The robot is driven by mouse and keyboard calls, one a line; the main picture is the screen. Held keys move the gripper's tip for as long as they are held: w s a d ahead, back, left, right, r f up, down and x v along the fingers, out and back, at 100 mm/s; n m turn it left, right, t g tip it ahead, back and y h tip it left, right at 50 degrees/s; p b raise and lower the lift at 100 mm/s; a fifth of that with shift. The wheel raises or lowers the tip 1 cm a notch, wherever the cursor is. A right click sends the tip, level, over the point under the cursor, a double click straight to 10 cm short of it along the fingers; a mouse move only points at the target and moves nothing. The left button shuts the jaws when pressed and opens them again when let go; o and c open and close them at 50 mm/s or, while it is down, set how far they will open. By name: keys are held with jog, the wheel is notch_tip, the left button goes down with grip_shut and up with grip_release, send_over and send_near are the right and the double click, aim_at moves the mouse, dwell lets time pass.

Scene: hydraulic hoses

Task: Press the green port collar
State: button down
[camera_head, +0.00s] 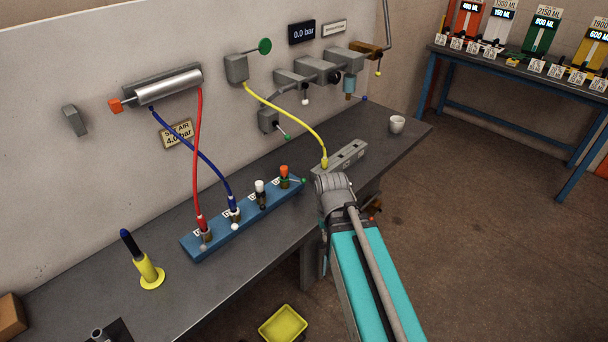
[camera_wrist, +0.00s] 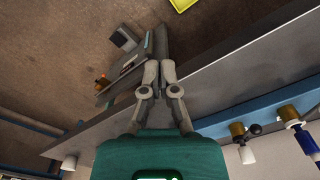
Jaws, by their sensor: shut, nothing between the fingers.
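The green port collar (camera_head: 302,181) shows in the head view at the right end of the blue port block (camera_head: 190,246), by the foot of an orange-topped plug (camera_head: 284,171). My wrist is just right of that end, above the bench's front edge. My fingers are hidden there. In the wrist view my gripper (camera_wrist: 160,66) is shut and empty, its fingertips together against the bench edge and floor. The green collar cannot be made out in that view. A brass port with a black knob (camera_wrist: 255,130) and a blue-and-white plug (camera_wrist: 302,138) lie to the right of the fingers.
Red (camera_head: 198,150) and blue (camera_head: 190,150) hoses hang to the port block. A white cup (camera_head: 397,124) stands at the bench's far end. A yellow tray (camera_head: 283,325) is on the floor.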

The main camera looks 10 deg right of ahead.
jog(key=w+a+r+t+p, duration=0.1)
jog(key=w+r+p, duration=0.2)
jog(key=w, duration=1.1)
jog(key=w+a+r+t+p, duration=0.1)
jog(key=w+r+t+p, duration=0.1)
jog(key=w, duration=1.3)
notch_tip(320, 180, up, 2)
jog(key=shift+w+a+r+t+p, duration=0.2)
jog(key=shift+w+t+p, duration=0.1)
jog(key=shift+p, duration=0.35)
jog(key=shift+f, duration=0.1)
jog(key=b+x, duration=0.9)
jog(key=x, duration=0.1)
jog(key=shift+s+b, duration=0.1)
jog(key=shift+b, duration=0.3)
jog(key=shift+s+r+p, duration=0.25)
jog(key=shift+s+p, duration=0.05)
jog(key=shift+s, duration=0.7)
jog(key=shift+s+r+p, duration=0.25)
jog(key=shift+s, duration=0.75)
jog(key=shift+d, duration=0.2)
